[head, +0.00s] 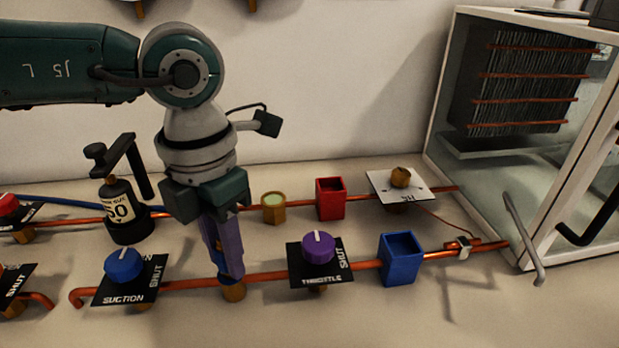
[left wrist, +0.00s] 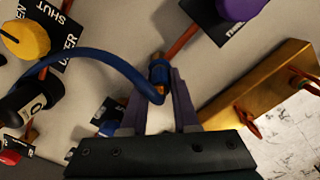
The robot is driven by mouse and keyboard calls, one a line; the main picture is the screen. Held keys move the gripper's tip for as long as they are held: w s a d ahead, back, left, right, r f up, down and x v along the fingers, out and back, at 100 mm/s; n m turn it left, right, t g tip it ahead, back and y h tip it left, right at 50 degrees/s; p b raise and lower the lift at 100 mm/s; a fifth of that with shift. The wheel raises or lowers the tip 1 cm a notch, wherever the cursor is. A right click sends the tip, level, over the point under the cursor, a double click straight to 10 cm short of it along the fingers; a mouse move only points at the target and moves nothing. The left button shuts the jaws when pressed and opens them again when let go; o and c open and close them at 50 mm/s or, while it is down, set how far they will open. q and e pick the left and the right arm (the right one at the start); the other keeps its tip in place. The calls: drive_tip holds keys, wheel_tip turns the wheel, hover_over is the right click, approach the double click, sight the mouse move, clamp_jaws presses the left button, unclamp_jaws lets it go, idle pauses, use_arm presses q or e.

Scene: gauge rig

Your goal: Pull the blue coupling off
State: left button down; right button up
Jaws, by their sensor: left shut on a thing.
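The blue coupling (left wrist: 158,73) is on the end of a blue hose (left wrist: 85,57), in line with a copper pipe, in the left wrist view. My left gripper (left wrist: 159,92) has its two purple fingers on either side of it, shut on the coupling. In the head view my left gripper (head: 229,272) points down at the front copper pipe, just above a brass fitting (head: 233,292). The fingers mostly hide the coupling there. My right gripper is not in view.
The suction valve with a blue knob (head: 123,264) is left of the gripper; the throttle valve with a purple knob (head: 318,246) is right. A dark gauge bottle (head: 124,222) stands behind left. A red box (head: 330,197), blue box (head: 401,262) and glass cabinet (head: 480,185) are further right.

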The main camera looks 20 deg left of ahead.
use_arm(q)
drive_tip(key=shift+r, duration=0.15)
drive_tip(key=shift+r+p, duration=2.2)
drive_tip(key=shift+r, duration=0.25)
